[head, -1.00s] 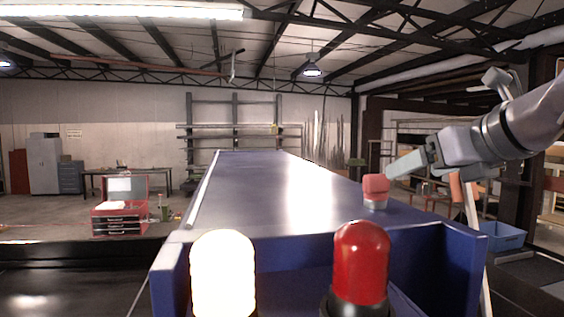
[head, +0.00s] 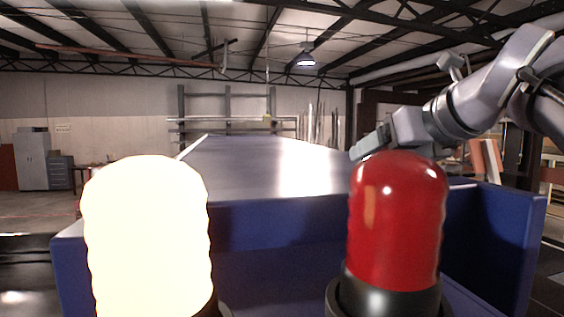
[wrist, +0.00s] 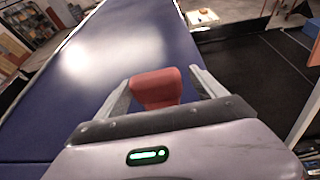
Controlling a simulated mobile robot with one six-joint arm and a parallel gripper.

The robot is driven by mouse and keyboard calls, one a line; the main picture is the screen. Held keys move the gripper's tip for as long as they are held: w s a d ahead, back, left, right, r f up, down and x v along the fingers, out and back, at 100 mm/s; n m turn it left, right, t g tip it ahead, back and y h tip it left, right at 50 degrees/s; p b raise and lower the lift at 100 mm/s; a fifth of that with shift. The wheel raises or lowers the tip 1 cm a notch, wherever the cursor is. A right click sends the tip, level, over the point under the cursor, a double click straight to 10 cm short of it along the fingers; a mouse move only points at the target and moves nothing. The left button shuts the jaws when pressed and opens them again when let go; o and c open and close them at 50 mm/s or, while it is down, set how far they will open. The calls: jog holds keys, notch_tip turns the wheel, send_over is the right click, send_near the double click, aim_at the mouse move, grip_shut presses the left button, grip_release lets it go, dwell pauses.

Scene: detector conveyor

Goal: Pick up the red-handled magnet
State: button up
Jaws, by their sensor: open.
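The red-handled magnet (wrist: 155,87) shows its red handle in the wrist view, at the middle on the dark blue conveyor top (wrist: 125,40). My gripper (wrist: 160,78) is open, with one finger to each side of the handle; I cannot tell whether either touches it. The magnet's base is hidden in this view. In the head view my gripper (head: 370,146) is over the right side of the conveyor, just behind the top of a red lamp. That lamp hides the magnet there.
A glowing white lamp (head: 147,240) and the red lamp (head: 397,225) stand large in front of the conveyor. Blue side walls (head: 515,235) rise by its near end. The conveyor top (head: 240,170) beyond is clear. A grey cabinet (head: 31,160) stands far left.

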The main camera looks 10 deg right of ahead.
jog(key=shift+w+d+f, duration=0.15)
jog(key=shift+w+f, duration=0.05)
jog(key=shift+w, duration=0.85)
jog(key=s, duration=0.1)
jog(key=s+r, duration=0.1)
jog(key=s, duration=0.3)
jog(key=shift+s+a+r, duration=0.1)
jog(key=shift+a+r, duration=0.1)
jog(key=shift+a, duration=0.2)
jog(key=c, duration=1)
jog(key=shift+w+f, duration=0.1)
jog(key=shift+w, duration=0.2)
jog(key=c, duration=0.3)
jog(key=shift+w+d+f, duration=0.1)
jog(key=shift+w+f, duration=0.05)
jog(key=shift+w, duration=0.35)
jog(key=shift+w+d+f, duration=0.1)
jog(key=shift+w+f, duration=0.05)
jog(key=shift+w, duration=0.3)
grip_shut()
jog(key=shift+s, duration=0.3)
jog(key=shift+r, duration=0.1)
